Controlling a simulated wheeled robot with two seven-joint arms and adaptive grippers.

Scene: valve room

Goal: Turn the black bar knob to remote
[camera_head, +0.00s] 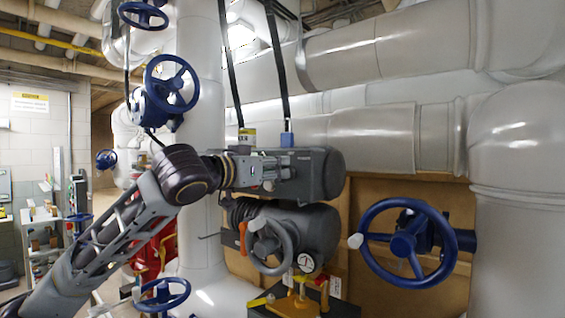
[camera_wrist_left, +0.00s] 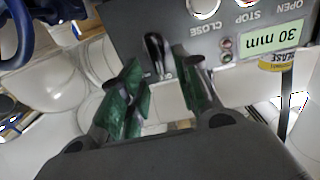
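The black bar knob (camera_wrist_left: 154,46) shows in the left wrist view at the lower edge of a dark grey control panel (camera_wrist_left: 200,40). It lies ahead of my left gripper (camera_wrist_left: 157,78), roughly in line with the gap between the fingers. The green-padded fingers are apart with nothing gripped; I cannot tell whether either touches the knob. In the head view, my left gripper (camera_head: 270,172) is at the left end of the grey actuator housing (camera_head: 318,172); the arm and gripper hide the knob there. The knob's position markings cannot be read. My right gripper is not in view.
A blue handwheel (camera_head: 405,243) is right of the actuator, and a grey handwheel (camera_head: 270,245) is below it. Another blue handwheel (camera_head: 172,83) is on the upper left. Large grey pipes (camera_head: 375,135) run behind. The panel carries a green "30 mm" label (camera_wrist_left: 273,38).

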